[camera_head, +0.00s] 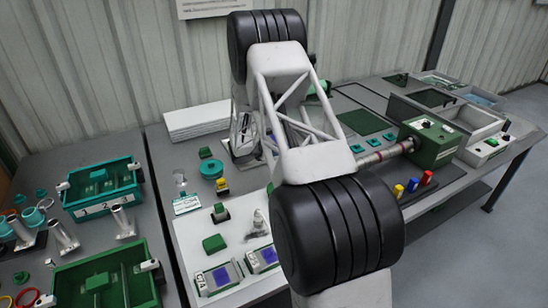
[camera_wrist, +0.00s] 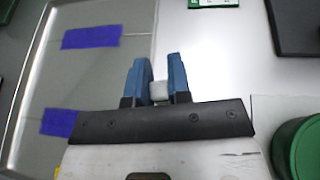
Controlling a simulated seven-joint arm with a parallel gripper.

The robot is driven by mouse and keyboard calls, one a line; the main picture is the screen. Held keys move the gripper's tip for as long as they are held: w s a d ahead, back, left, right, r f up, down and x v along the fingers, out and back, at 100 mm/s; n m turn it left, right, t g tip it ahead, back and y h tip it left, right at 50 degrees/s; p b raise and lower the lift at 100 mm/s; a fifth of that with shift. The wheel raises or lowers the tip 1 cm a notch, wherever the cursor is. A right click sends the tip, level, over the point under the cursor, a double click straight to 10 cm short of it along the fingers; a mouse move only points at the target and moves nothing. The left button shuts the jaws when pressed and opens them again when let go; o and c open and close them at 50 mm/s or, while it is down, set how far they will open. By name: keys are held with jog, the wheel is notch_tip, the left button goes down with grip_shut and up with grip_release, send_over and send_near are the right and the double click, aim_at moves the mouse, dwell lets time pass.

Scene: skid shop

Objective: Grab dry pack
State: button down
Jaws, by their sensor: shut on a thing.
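My gripper (camera_wrist: 159,75) has two blue fingers in the wrist view. They are shut on a small pale grey-white block, which I take to be the dry pack (camera_wrist: 159,91). Only a little of it shows between the fingers, low down near the black palm plate. In the head view my own arm fills the middle, and neither the fingertips nor the pack can be made out there.
Left of the fingers in the wrist view is a grey panel with blue patches (camera_wrist: 92,37). A green round thing (camera_wrist: 299,150) is at lower right. In the head view a white stack (camera_head: 197,120), a teal bin (camera_head: 103,190) and a green bin (camera_head: 107,280) are left.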

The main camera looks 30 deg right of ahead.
jog(key=shift+r, duration=2.7)
